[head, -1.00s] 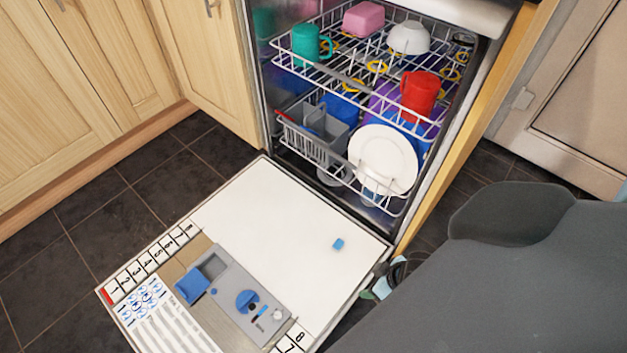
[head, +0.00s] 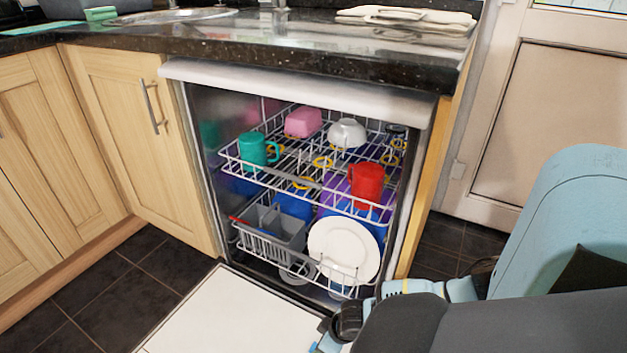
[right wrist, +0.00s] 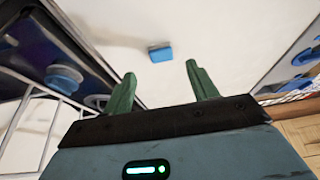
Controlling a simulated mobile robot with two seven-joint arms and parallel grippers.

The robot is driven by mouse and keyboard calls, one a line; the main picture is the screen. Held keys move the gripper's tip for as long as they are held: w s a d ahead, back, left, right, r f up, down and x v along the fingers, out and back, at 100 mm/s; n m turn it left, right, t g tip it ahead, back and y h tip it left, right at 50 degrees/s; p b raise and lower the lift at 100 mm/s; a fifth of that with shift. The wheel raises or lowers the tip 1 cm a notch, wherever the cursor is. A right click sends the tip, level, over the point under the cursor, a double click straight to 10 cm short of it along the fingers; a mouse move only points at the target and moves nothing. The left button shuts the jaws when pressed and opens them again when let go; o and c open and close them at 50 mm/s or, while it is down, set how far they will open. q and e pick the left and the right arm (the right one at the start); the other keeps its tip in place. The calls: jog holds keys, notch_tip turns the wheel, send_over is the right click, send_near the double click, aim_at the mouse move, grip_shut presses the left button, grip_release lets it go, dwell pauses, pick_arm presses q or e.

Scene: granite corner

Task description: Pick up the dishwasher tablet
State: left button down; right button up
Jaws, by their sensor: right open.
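The dishwasher tablet (right wrist: 160,52) is a small blue block lying on the white inner face of the open dishwasher door (right wrist: 205,25). My right gripper (right wrist: 160,72) is open in the right wrist view, with its two green fingers apart and nothing between them. The tablet shows beyond the fingertips, roughly centred in the gap and apart from them. In the head view the door (head: 200,318) is cut off at the bottom edge, and the tablet is not visible there. My right arm reaches in from the right, low in front of the racks. My left gripper is not in view.
The lower rack holds a white plate (head: 344,247) and a grey cutlery basket (head: 272,232). The upper rack holds a red mug (head: 367,184), a green mug (head: 254,150) and bowls. A dark granite worktop (head: 300,55) overhangs the dishwasher. Wooden cupboards (head: 110,105) stand left.

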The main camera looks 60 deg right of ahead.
jog(key=b+x, duration=0.3)
jog(key=x, duration=0.1)
jog(key=shift+s+a+f, duration=0.1)
jog(key=shift+s+f, duration=0.05)
jog(key=shift+f, duration=0.15)
jog(key=shift+w+f+b, duration=0.2)
jog(key=shift+f+b, duration=0.15)
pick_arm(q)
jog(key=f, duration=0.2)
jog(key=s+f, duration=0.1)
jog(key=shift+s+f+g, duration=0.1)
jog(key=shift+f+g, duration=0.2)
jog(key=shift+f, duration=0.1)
pick_arm(e)
jog(key=shift+r, duration=0.1)
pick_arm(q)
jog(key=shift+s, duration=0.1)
pick_arm(e)
jog(key=shift+c, duration=1.1)
jog(key=c, duration=0.8)
jog(key=shift+c, duration=0.2)
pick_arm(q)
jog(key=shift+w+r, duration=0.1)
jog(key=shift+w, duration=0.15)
pick_arm(e)
jog(key=shift+r, duration=0.1)
